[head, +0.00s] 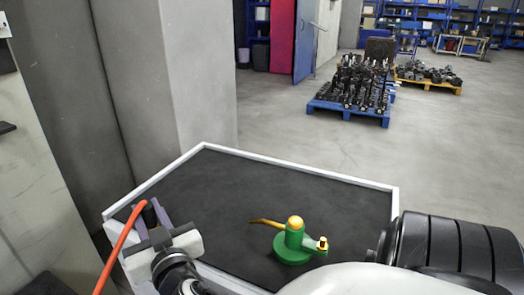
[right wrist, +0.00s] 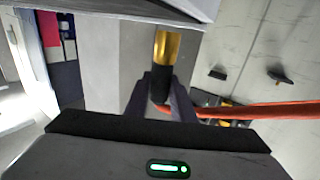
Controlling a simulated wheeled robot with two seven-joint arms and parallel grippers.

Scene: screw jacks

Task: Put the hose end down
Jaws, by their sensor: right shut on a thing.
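My right gripper (head: 150,214) is at the left corner of the bench in the head view, shut on the hose end. In the right wrist view the hose end (right wrist: 167,48) has a brass tip and a black sleeve, gripped between the fingers of my right gripper (right wrist: 161,97). The orange hose (head: 119,250) hangs down from the gripper to the lower left in the head view; it runs off to the right in the right wrist view (right wrist: 255,110). The brass tip is not clear in the head view. My left gripper is not in view.
The bench (head: 215,180) has a dark top and a raised light rim. Much of the top is clear. A concrete pillar (head: 195,80) stands behind; blue (head: 345,108) and yellow (head: 430,82) loaded pallets are far off.

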